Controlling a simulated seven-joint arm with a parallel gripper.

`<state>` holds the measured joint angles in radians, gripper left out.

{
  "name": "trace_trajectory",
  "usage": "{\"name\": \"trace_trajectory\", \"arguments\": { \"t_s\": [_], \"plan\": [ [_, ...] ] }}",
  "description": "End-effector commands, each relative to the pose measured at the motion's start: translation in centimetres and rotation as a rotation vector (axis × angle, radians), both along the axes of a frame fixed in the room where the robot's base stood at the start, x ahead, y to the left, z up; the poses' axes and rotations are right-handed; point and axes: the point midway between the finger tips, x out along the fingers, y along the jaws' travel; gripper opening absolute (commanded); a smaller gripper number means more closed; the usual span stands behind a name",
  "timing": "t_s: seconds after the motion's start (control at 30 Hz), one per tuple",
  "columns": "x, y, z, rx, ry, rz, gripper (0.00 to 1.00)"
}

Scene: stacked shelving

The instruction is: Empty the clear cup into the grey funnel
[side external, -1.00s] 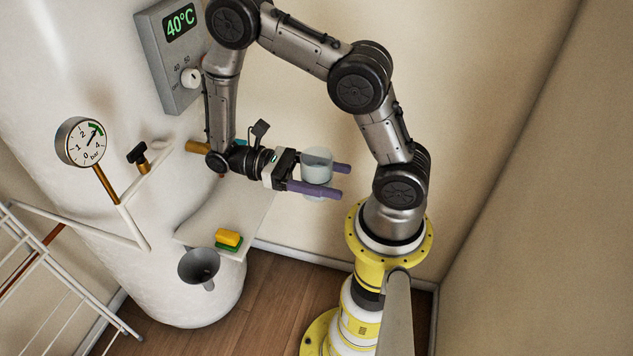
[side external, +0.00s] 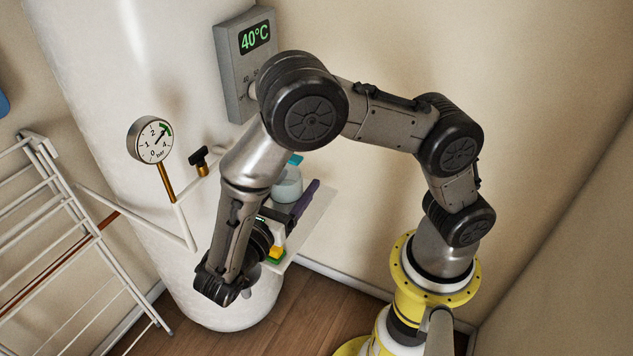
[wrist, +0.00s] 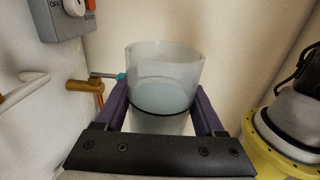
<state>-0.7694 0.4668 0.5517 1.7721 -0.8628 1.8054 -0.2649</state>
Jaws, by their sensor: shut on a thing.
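The clear cup (side external: 287,186) is held upright between the purple fingers of my gripper (side external: 292,195). In the wrist view the cup (wrist: 165,70) stands between both fingers of my gripper (wrist: 160,98), which are shut on its sides. A pale bluish filling shows in its lower part; the rim is open and level.
A white shelf (side external: 318,215) juts out beside the white tank (side external: 105,85). A yellow and green sponge (side external: 277,256) lies on it, partly hidden. A pressure gauge (side external: 151,140), pipes and a drying rack (side external: 60,200) stand left. The wall is behind.

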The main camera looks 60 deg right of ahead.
Motion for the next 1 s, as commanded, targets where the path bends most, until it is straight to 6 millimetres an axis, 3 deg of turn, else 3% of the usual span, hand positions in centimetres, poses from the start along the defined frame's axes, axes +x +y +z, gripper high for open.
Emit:
{"name": "trace_trajectory", "arguments": {
  "t_s": [0.17,0.47,0.77,1.0],
  "plan": [
    [0.9,1.6,0.3,0.001,-0.003,0.090,0.09],
    [0.9,1.5,-2.8,-0.001,0.001,0.090,0.09],
    [0.9,1.5,-8.9,-0.004,0.004,0.090,0.09],
    [0.8,1.4,-16.6,-0.004,0.005,0.089,0.09]
  ]
}}
